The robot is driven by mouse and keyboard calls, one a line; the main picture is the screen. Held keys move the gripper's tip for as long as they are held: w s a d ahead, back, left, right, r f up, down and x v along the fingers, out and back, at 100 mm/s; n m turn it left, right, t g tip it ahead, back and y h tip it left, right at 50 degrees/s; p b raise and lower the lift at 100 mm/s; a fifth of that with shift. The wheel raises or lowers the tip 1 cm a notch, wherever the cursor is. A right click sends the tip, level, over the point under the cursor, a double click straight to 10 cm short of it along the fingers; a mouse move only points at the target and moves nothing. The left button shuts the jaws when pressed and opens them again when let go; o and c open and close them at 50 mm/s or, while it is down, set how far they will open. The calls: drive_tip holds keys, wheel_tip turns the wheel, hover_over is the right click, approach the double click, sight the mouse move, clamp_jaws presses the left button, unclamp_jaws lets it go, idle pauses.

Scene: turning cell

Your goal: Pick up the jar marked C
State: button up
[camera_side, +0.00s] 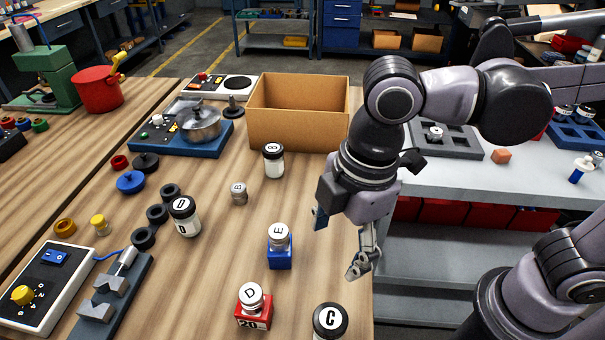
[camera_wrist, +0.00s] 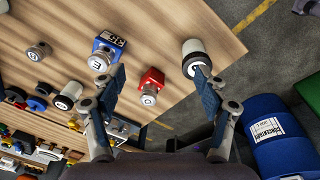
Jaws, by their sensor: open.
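The jar marked C (camera_side: 330,319) has a black lid with a white top and stands at the front right of the wooden bench, cut off by the bottom edge of the side view. In the wrist view, a black-and-white jar (camera_wrist: 194,54) with an unreadable mark appears to be the same one. My gripper (camera_side: 340,243) is open and empty, above the bench's right edge, behind jar C and apart from it. In the wrist view, the right finger of my gripper (camera_wrist: 159,77) overlaps the jar's lower edge.
A red block (camera_side: 254,318) with a lid marked D stands left of jar C. A blue block (camera_side: 279,260) with a lid marked E is behind it. Jars marked D (camera_side: 186,221) and B (camera_side: 273,165) and a cardboard box (camera_side: 297,125) stand farther back. A blue drum (camera_wrist: 272,136) stands off the bench.

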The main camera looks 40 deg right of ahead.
sight(332, 318)
drive_tip(key=s+a+n, duration=0.3)
drive_tip(key=s+a+n+g+h, duration=0.1)
drive_tip(key=s+a, duration=0.1)
drive_tip(key=shift+a+r, duration=0.2)
drive_tip(key=shift+r, duration=0.1)
wheel_tip(332, 318, down, 4)
drive_tip(key=shift+f, duration=0.25)
drive_tip(key=shift+d+f, duration=0.15)
drive_tip(key=shift+f, duration=1.4)
drive_tip(key=shift+d+f, duration=0.1)
drive_tip(key=shift+f, duration=1.45)
drive_tip(key=c, duration=1.3)
